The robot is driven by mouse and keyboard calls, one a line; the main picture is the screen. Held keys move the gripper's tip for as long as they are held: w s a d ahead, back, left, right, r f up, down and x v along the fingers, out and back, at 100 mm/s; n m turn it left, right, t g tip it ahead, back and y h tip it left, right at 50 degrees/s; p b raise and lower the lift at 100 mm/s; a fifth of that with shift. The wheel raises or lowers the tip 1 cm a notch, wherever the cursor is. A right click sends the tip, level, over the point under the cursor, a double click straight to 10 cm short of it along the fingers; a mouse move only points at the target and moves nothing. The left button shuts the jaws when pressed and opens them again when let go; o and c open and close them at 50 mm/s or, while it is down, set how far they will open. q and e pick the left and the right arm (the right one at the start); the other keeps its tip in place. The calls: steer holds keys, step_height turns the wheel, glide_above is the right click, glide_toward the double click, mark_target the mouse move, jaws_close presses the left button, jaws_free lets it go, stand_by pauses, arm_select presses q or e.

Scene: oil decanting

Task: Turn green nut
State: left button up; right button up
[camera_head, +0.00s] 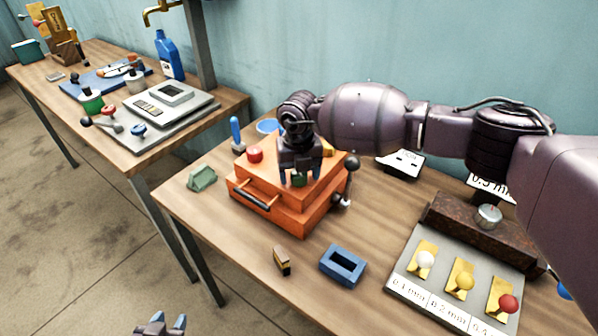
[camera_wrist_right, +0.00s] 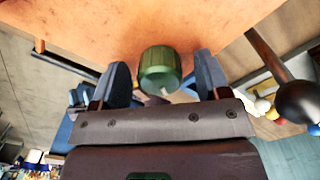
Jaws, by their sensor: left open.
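The green nut (camera_head: 299,181) is on the orange box (camera_head: 265,184), mostly hidden under my right gripper in the head view. In the right wrist view the green nut (camera_wrist_right: 160,68) is a ribbed round knob between the two fingers, with a gap on each side. My right gripper (camera_head: 300,178) points down over the box; it also shows in the wrist view (camera_wrist_right: 161,80), open around the nut without gripping it. My left gripper (camera_head: 160,325) is open and empty at the bottom edge of the head view, over the floor, away from the box.
The box carries a red knob (camera_head: 255,155) and a black-knobbed lever (camera_head: 350,170) at its right. A blue frame (camera_head: 343,265) and a small dark-and-yellow block (camera_head: 282,261) lie in front. A panel with coloured knobs (camera_head: 455,290) stands right. A second table (camera_head: 215,112) is at left.

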step_height(320, 180, up, 11)
steer(key=shift+b, duration=0.4)
steer(key=shift+f, duration=0.1)
stand_by(0.4)
